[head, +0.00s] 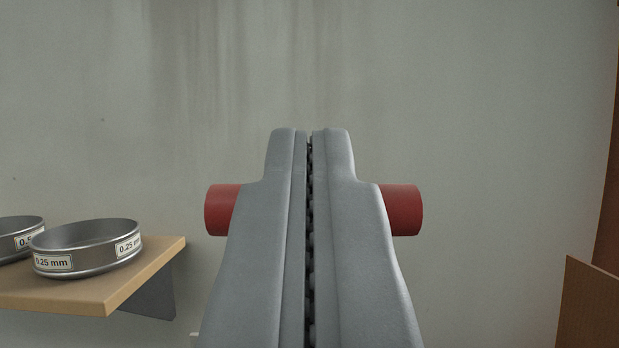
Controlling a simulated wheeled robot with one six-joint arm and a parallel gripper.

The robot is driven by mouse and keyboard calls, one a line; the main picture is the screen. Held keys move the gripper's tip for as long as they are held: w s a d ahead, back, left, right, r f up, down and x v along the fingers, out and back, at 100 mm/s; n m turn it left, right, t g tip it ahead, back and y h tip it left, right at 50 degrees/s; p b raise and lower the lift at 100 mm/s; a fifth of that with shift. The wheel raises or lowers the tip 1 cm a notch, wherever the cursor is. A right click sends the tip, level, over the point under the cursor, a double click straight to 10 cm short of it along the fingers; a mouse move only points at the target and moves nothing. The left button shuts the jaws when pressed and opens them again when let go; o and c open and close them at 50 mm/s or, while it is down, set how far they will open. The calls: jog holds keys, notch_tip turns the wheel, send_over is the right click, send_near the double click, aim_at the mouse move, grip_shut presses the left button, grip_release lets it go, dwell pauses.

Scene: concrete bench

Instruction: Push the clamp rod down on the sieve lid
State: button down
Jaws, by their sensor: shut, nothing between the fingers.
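My gripper (310,135) fills the middle of the head view, its two grey fingers closed together with nothing between them. A red horizontal bar, which looks like the clamp rod (403,210), sticks out on both sides of the fingers. Its middle is hidden behind them, and I cannot tell whether they touch it. The sieve lid is not visible.
A wooden wall shelf (150,268) at the lower left holds a steel sieve (88,238) labelled 0.25 mm and part of another sieve (15,245). A brown cardboard-like panel (598,310) stands at the lower right. The grey wall behind is bare.

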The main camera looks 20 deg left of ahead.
notch_tip(320, 180, down, 6)
jog(key=shift+r, duration=0.35)
jog(key=s+d+f+m+g+h, duration=0.1)
jog(key=s+d+f+h, duration=0.3)
jog(key=s+d, duration=0.6)
jog(key=s+d+f+m+g+h, duration=0.1)
jog(key=s+d+f+m+h, duration=0.1)
jog(key=s+d+f, duration=0.75)
jog(key=s+d+f+m+g+h, duration=0.1)
jog(key=s+d+f+h, duration=0.1)
jog(key=s+f, duration=0.3)
jog(key=s+d+f+g+h, duration=0.1)
jog(key=s+d+f, duration=0.2)
jog(key=s+f, duration=0.3)
jog(key=s, duration=0.5)
jog(key=shift+s+d+m+g+h, duration=0.3)
jog(key=shift+s+m+g+h, duration=0.05)
jog(key=shift+m+g+h, duration=0.05)
dwell(0.9)
